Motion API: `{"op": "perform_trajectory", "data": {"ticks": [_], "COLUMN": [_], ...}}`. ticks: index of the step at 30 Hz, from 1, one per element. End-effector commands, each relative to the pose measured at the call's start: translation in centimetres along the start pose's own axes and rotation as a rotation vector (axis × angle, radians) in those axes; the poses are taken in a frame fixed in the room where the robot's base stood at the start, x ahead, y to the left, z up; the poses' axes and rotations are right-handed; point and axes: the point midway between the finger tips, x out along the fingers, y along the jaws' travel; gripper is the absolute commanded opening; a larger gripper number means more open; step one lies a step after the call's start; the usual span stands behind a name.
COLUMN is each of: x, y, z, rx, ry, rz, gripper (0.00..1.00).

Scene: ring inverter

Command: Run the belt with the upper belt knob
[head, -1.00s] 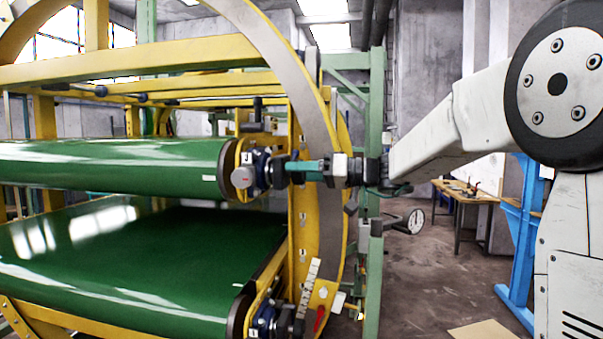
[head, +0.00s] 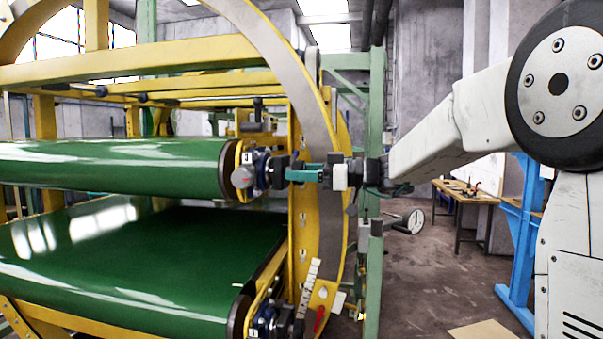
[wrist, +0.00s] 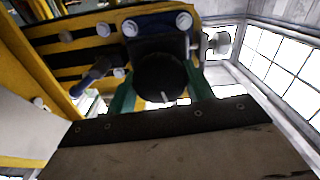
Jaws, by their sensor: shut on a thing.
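The upper belt knob is a round black knob with a white mark at its lower rim in the wrist view (wrist: 160,75). In the head view the knob (head: 282,168) sits at the right end of the upper green belt (head: 110,166), beside a blue housing (head: 263,168). My gripper (head: 300,173) reaches it from the right. Its teal fingers are shut on the knob, one on each side in the wrist view (wrist: 160,92). The fingers partly hide the knob in the head view.
A large yellow and grey ring frame (head: 325,200) stands close around my gripper. The lower green belt (head: 130,265) runs below, with a ruler-like strip (head: 307,290) and red handle (head: 319,318) at its end. A workbench (head: 465,196) stands behind at right.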

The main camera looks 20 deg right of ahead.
Motion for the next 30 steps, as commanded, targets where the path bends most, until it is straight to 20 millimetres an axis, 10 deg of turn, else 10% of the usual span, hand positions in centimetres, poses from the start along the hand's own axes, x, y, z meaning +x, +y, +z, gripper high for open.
{"op": "perform_trajectory", "data": {"ticks": [11,12,14,30], "x": [0.0,0.0,0.0,-3.7], "y": [0.0,0.0,0.0,0.1], "z": [0.1,0.1,0.1,0.1], "rx": [-0.001,-0.001,-0.001,-0.002], "ry": [-0.002,-0.002,-0.002,-0.002], "rz": [0.0,0.0,0.0,0.004], "gripper": [0.29,0.63,0.74,0.74]}}
